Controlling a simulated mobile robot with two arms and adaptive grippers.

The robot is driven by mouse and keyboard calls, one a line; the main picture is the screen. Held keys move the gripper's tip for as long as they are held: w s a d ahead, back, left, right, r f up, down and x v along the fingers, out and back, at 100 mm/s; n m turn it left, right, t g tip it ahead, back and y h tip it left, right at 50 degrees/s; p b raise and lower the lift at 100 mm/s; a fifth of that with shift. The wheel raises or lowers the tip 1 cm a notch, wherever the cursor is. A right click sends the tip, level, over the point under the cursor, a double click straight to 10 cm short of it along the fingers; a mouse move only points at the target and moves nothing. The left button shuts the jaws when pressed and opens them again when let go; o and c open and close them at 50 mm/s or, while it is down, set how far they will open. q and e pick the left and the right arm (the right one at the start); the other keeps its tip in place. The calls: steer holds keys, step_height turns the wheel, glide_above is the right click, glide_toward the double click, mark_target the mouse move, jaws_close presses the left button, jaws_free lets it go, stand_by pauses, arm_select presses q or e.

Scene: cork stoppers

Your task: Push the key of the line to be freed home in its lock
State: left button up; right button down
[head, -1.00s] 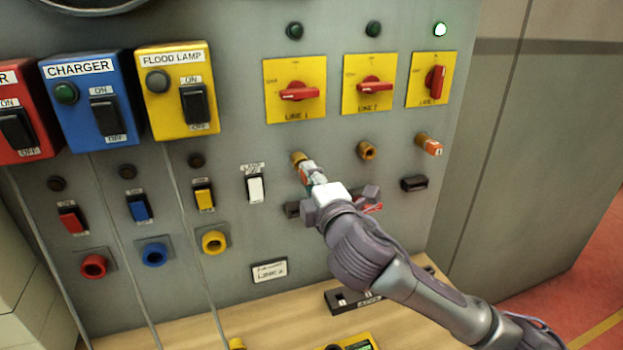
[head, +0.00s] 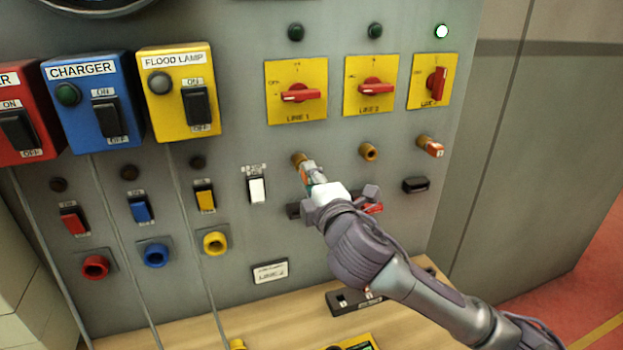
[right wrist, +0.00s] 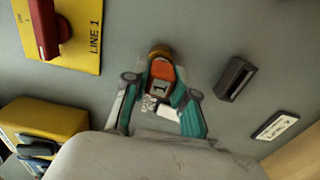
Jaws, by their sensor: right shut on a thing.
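My right gripper (head: 311,176) is shut on an orange key marked 1 (right wrist: 161,72), at the brass lock (head: 299,159) below the LINE 1 switch. The lock also shows in the right wrist view (right wrist: 159,51), right at the key's far end. How deep the key sits is hidden. The LINE 1 switch (head: 297,94) and LINE 2 switch (head: 376,88) have red handles lying level. The third switch (head: 436,84) has its handle upright, under a lit lamp (head: 441,31). The LINE 2 lock (head: 369,152) looks empty. Another orange key (head: 432,147) sits in the third lock. My left gripper is out of view.
Dark holders (head: 415,184) stick out below the locks, partly behind my right arm. A white rocker switch (head: 257,188) is left of the key. A small label plate (head: 270,271) is lower down. A black tray (head: 340,301) lies on the wooden bench (head: 290,306).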

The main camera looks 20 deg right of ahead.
steer(key=shift+w, duration=0.75)
steer(key=c, duration=0.9)
jaws_free()
steer(key=shift+o, duration=0.2)
steer(key=shift+s, duration=0.1)
steer(key=s, duration=1.2)
steer(key=shift+d, duration=0.15)
